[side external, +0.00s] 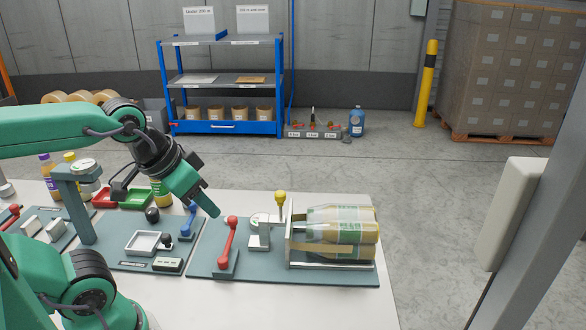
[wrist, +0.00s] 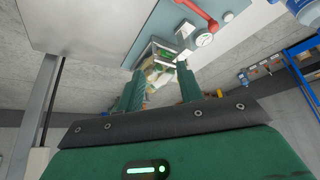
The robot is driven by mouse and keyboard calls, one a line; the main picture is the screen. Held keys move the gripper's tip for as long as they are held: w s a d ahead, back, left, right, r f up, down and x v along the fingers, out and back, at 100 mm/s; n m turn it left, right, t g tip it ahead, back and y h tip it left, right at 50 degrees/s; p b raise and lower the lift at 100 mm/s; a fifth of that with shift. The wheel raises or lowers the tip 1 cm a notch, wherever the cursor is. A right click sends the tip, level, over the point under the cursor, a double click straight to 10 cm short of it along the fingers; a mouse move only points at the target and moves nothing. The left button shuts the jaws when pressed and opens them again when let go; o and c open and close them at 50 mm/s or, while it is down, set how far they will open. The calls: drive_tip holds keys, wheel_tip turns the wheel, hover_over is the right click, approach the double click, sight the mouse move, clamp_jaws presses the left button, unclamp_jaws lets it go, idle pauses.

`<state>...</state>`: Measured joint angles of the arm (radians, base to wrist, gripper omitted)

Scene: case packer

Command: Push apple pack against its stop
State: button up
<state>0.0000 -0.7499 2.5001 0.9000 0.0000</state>
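The apple pack (side external: 340,228), clear bottles with green labels and yellowish contents, lies on its side in a metal holder (side external: 333,264) at the right end of a blue-grey plate (side external: 215,266). An upright plate with a yellow knob (side external: 280,198) stands at its left end. I cannot tell which part is the stop. My gripper (side external: 212,208) is in the air, left of the pack and above the red lever (side external: 229,238), touching nothing. In the wrist view its fingers (wrist: 159,88) are apart and empty, with the pack (wrist: 163,70) showing beyond them.
A grey post (side external: 530,215) is at the right. The table's front right corner (side external: 350,306) is clear.

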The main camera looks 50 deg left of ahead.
drive_tip(key=c, duration=0.6)
drive_tip(key=shift+w+r, duration=0.2)
drive_tip(key=shift+r, duration=0.05)
clamp_jaws()
drive_tip(key=w+d+r+m+g, duration=0.1)
drive_tip(key=w+d+r, duration=0.15)
drive_tip(key=w, duration=0.55)
drive_tip(key=w+d+r+m+g, duration=0.1)
drive_tip(key=w+d+r+m, duration=0.15)
drive_tip(key=w, duration=0.55)
drive_tip(key=w+d+r+m+g, duration=0.1)
drive_tip(key=w+r, duration=0.2)
drive_tip(key=w, duration=0.6)
drive_tip(key=w+d+f+m+g, duration=0.1)
drive_tip(key=w+d+f+m, duration=0.1)
drive_tip(key=w+d+f, duration=0.3)
drive_tip(key=w+d+f+m+g, duration=0.1)
drive_tip(key=w+d+f+m, duration=0.1)
drive_tip(key=w+d+f, duration=0.4)
drive_tip(key=w+f, duration=0.4)
drive_tip(key=f, duration=0.2)
drive_tip(key=shift+w+f+g, duration=0.3)
drive_tip(key=shift+f, duration=0.1)
